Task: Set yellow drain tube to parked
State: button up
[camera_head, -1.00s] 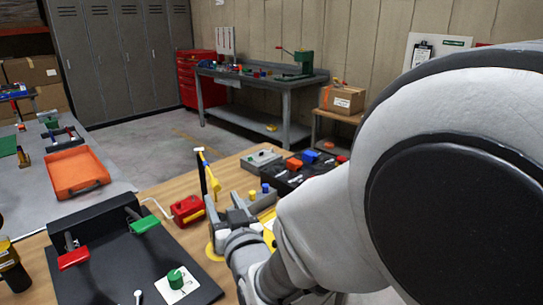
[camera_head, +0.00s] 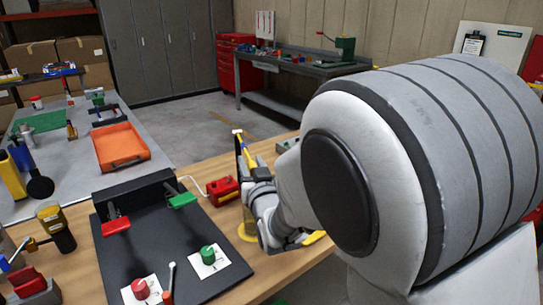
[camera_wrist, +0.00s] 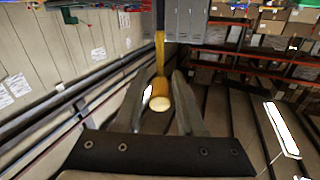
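The yellow drain tube (camera_head: 246,148) shows in the head view beside a thin dark upright post (camera_head: 238,153), on the far side of my gripper. Its upper end is near the post's top and it slants down to the right toward my fingers. My gripper (camera_head: 258,175) hides its lower part. In the wrist view the tube (camera_wrist: 160,60) hangs down with its round pale end (camera_wrist: 159,104) between the two fingers of my gripper (camera_wrist: 163,82). The fingers stand apart on either side of it, with a visible gap at the right finger.
A red block-like device (camera_head: 222,190) stands left of my gripper on the wooden table. A black panel (camera_head: 140,262) with red and green handles lies nearer. A yellow base (camera_head: 247,233) shows below my gripper. My arm hides the table's right side.

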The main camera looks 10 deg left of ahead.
grip_shut()
dwell(1.1)
